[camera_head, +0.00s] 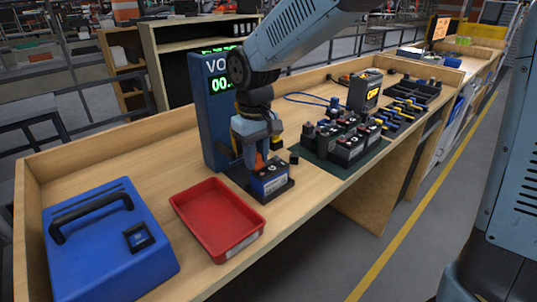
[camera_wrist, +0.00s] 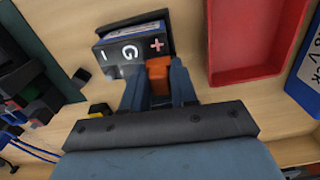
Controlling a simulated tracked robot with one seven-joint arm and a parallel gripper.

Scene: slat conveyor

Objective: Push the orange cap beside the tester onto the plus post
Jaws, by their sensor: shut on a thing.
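The orange cap (camera_wrist: 159,70) sits between the fingers of my gripper (camera_wrist: 158,84), which is shut on it. In the head view the cap (camera_head: 259,161) shows as a small orange patch under my gripper (camera_head: 258,150). A battery with a white and blue label (camera_head: 269,183) stands on a dark base in front of the blue tester (camera_head: 199,100), which has a green display. In the wrist view the battery (camera_wrist: 125,52) shows minus and plus marks, and the cap is at its plus side. The plus post is hidden, so I cannot tell whether the cap touches it.
A red tray (camera_head: 184,211) and a blue case (camera_head: 88,255) stand to the left. A dark green mat (camera_head: 324,170) with several batteries lies to the right. A small black and yellow piece (camera_wrist: 100,110) lies near my gripper. Bare wood shows behind the red tray.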

